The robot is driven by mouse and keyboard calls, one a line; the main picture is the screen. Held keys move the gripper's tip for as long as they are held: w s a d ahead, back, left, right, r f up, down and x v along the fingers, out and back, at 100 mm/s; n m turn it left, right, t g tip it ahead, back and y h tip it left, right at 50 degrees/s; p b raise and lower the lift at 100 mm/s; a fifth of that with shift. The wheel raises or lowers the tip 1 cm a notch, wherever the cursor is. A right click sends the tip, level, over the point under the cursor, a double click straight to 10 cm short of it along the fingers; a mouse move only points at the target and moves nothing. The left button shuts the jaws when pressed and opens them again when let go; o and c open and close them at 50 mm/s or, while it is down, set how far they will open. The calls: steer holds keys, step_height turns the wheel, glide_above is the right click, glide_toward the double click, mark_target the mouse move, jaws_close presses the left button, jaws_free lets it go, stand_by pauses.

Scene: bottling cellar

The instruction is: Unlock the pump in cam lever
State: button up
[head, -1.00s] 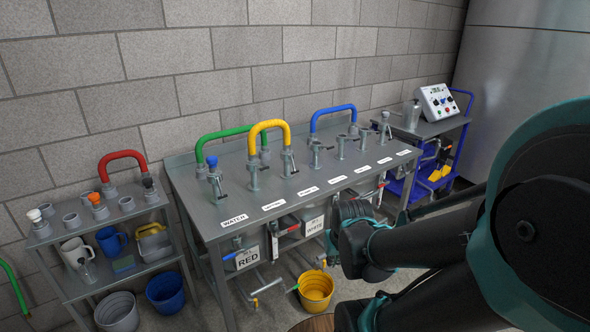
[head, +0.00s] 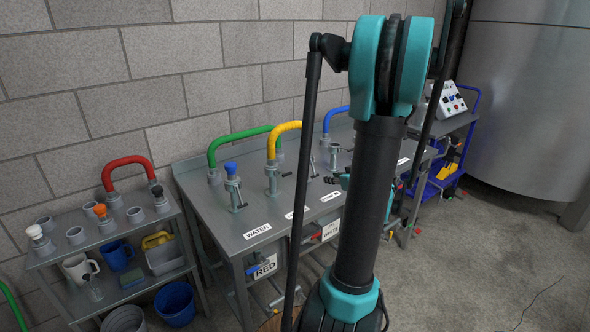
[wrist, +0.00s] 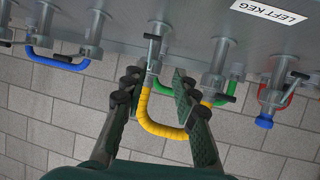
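The yellow hose (head: 286,128) loops between two fittings on the bench; it also shows in the wrist view (wrist: 160,128). The pump in fitting (wrist: 150,68) appears to be at the hose's left end in the wrist view. In the head view my arm covers most of this fitting. My gripper (wrist: 157,80) is open and empty. Its fingers lie on either side of the yellow hose end in the wrist view, with no clear contact.
Green (head: 243,135) and blue (head: 334,112) hoses stand close by. A shelf (head: 152,285) is at left; open floor is at right.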

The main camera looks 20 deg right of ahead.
mark_target(314, 171)
steer(key=shift+t, duration=0.3)
steer(key=x, duration=0.6)
steer(key=d+x, duration=0.1)
steer(key=x, duration=1.1)
steer(key=shift+w+d+r, duration=0.25)
steer(key=shift+c, duration=0.6)
jaws_close()
